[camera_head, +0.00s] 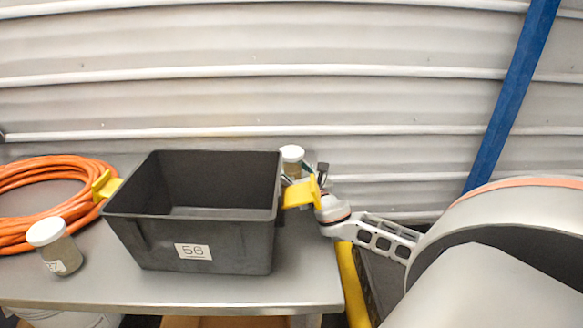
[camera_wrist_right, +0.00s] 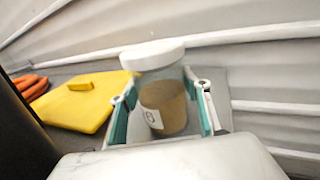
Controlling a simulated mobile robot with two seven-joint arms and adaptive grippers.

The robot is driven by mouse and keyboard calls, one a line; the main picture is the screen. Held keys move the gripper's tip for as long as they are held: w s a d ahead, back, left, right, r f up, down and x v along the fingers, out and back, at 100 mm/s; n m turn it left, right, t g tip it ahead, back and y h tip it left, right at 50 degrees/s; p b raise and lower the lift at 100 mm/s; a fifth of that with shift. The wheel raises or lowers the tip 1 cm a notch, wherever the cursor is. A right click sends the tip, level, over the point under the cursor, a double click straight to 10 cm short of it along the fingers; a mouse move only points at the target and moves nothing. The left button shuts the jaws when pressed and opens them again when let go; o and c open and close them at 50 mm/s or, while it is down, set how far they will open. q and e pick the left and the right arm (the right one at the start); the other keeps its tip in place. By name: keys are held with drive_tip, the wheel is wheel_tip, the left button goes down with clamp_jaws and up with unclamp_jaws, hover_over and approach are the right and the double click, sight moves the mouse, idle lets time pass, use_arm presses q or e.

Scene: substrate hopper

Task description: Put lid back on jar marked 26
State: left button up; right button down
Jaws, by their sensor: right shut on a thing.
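A jar (camera_head: 291,168) with a white lid (camera_head: 291,153) stands behind the crate's right end, partly hidden by its yellow handle. In the right wrist view the jar (camera_wrist_right: 166,103) is clear, with brown contents and a label that I cannot fully read; its white lid (camera_wrist_right: 152,54) sits on top. My right gripper (camera_wrist_right: 160,112) is shut on this jar, its teal-padded fingers on either side of the body. It also shows in the head view (camera_head: 303,176), partly hidden. Another white-lidded jar (camera_head: 62,246), with a label ending in 7, stands at the left. My left gripper is out of view.
A black crate (camera_head: 190,232) marked 56, with yellow handles, stands mid-table and looks empty. An orange hose coil (camera_head: 50,172) lies at the left. The metal table (camera_head: 160,289) has free room along its front. A corrugated wall rises behind, with a blue beam (camera_head: 512,95).

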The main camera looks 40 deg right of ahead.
drive_tip(key=c, duration=1)
unclamp_jaws()
drive_tip(key=shift+c, duration=0.2)
drive_tip(key=shift+r, duration=0.15)
drive_tip(key=shift+s+a, duration=0.1)
drive_tip(key=shift+s, duration=0.3)
drive_tip(key=v, duration=1.1)
drive_tip(key=shift+s, duration=0.15)
